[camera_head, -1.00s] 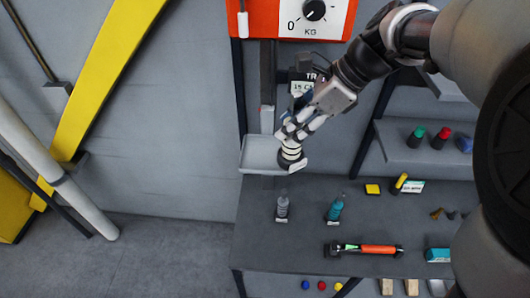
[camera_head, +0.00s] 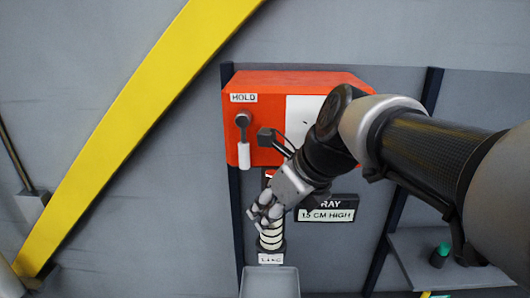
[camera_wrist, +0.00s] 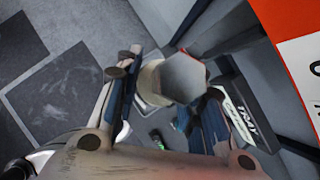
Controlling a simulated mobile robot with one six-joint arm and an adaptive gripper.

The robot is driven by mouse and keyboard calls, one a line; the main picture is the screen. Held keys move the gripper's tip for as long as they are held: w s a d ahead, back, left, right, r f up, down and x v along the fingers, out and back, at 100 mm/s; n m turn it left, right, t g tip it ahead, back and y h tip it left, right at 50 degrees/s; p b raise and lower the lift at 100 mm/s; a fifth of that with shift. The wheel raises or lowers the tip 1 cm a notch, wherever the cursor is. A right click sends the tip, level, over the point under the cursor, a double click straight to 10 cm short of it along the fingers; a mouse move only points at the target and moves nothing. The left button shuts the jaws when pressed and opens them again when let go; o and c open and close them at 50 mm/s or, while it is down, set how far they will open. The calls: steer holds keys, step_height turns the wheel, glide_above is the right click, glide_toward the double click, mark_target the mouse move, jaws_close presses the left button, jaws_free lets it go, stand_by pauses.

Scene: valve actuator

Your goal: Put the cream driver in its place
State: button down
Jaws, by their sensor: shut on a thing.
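The cream driver (camera_head: 271,238) is banded cream and dark, with a dark foot and a white label I cannot fully read. My gripper (camera_head: 264,213) is shut on its upper part and holds it roughly upright. In the head view the driver's foot appears just above the back edge of a pale grey tray (camera_head: 270,284); I cannot tell the gap between them. The fingers hide part of the driver.
An orange box (camera_head: 240,100) with a HOLD label, a lever (camera_head: 243,140) and a white panel is behind my arm. A sign (camera_head: 327,210) reads "15 CM HIGH". A shelf (camera_head: 420,250) with a green-topped item is at the right. A yellow beam (camera_head: 140,130) crosses the left wall.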

step_height(320, 180, down, 18)
steer(key=b, duration=0.3)
steer(key=shift+w+r, duration=0.25)
steer(key=shift+f, duration=0.1)
steer(key=c, duration=1.1)
jaws_free()
steer(key=shift+s+f, duration=0.1)
steer(key=shift+s, duration=0.05)
steer(key=shift+o, duration=0.2)
